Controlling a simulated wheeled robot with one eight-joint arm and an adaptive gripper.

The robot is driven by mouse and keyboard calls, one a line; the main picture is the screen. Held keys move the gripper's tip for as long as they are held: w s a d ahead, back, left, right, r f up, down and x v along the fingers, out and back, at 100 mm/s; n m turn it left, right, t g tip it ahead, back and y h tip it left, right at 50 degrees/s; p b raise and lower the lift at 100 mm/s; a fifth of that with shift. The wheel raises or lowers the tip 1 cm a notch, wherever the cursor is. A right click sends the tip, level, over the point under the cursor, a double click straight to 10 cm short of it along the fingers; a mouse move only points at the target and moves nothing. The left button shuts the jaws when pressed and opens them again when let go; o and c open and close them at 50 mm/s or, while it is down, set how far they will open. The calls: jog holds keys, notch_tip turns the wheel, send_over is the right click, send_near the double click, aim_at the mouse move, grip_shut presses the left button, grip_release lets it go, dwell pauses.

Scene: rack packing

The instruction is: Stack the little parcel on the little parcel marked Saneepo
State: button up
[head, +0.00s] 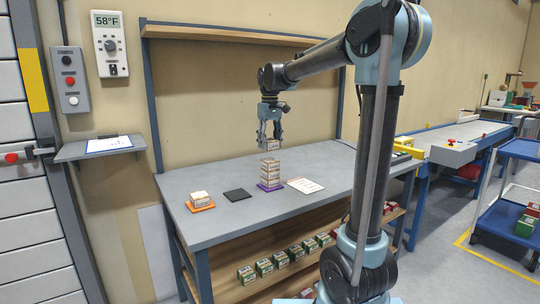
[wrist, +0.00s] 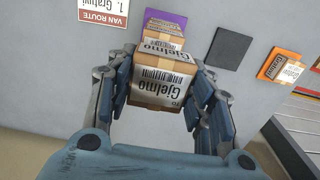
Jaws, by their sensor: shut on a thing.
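My gripper (head: 271,140) is shut on a little tan parcel (wrist: 158,92) with white labels reading Gjelmo. In the head view the held parcel (head: 271,145) is directly above a stack of little parcels (head: 270,172), with what looks like a small gap between. The stack stands on a purple mat (head: 264,187). In the wrist view the held parcel hides most of the stack, and part of the purple mat (wrist: 166,17) shows behind it. I cannot read Saneepo on any parcel in these frames.
On the grey table (head: 237,219), a parcel (head: 201,198) sits on an orange mat (head: 200,208); its wrist-view label (wrist: 268,66) seems to read Gratuvi. A bare dark mat (head: 237,194) lies between the mats. A route card (head: 305,185) lies right. Several green boxes (head: 264,267) fill the shelf below.

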aim_at(270, 160)
jog(key=shift+f, duration=2.3)
jog(key=o, duration=1.1)
jog(key=shift+s+f, duration=0.1)
notch_tip(270, 160, up, 12)
jog(key=shift+r, duration=0.15)
